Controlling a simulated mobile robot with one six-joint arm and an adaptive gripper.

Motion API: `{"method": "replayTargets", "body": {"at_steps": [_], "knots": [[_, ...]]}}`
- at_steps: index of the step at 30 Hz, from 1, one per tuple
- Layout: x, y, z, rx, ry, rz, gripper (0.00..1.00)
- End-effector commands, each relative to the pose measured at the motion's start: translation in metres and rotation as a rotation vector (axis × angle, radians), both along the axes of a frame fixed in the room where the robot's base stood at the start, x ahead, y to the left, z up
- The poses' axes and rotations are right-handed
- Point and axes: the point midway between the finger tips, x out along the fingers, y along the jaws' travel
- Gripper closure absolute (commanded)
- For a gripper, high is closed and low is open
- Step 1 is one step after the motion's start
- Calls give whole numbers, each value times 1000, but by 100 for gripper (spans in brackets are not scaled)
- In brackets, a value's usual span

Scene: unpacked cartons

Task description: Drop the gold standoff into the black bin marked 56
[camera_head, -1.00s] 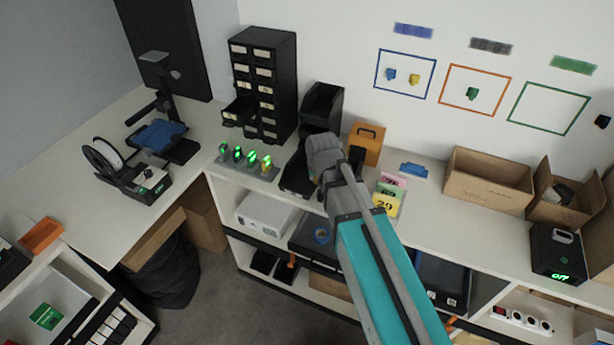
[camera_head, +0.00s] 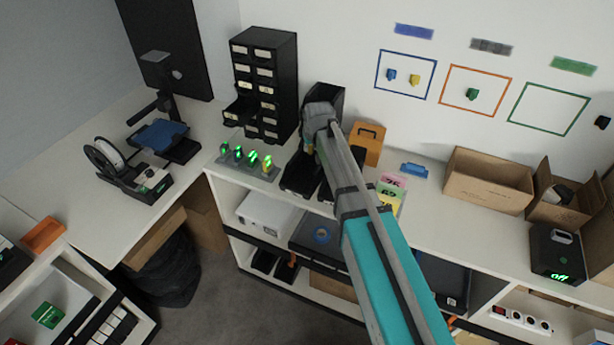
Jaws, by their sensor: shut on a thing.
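My gripper (camera_head: 309,145) is above the black open bins on the counter, pointing down and seen mostly from behind. A small gold bit, the gold standoff (camera_head: 309,149), shows at its fingertips, and the gripper is shut on it. One black bin (camera_head: 300,180) lies just below the gripper, and a second black bin (camera_head: 328,190) is beside it, partly behind my arm. Another black bin (camera_head: 328,94) stands behind the gripper against the wall. No number 56 can be read on any of them from here.
A black drawer cabinet (camera_head: 264,85) with one drawer pulled out stands left of the bins. A grey rack (camera_head: 247,167) with several green-lit pieces is in front of it. An orange box (camera_head: 367,143) and coloured number cards (camera_head: 391,190) lie right of my arm. An open carton (camera_head: 487,180) stands farther right.

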Motion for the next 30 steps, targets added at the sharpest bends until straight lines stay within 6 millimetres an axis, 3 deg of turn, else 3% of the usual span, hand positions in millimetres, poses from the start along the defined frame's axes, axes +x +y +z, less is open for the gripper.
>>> {"method": "replayTargets", "body": {"at_steps": [17, 30], "knots": [[2, -1, -3, 0, 0, 1, 100], [2, -1, -30, 0, 0, 0, 100]]}}
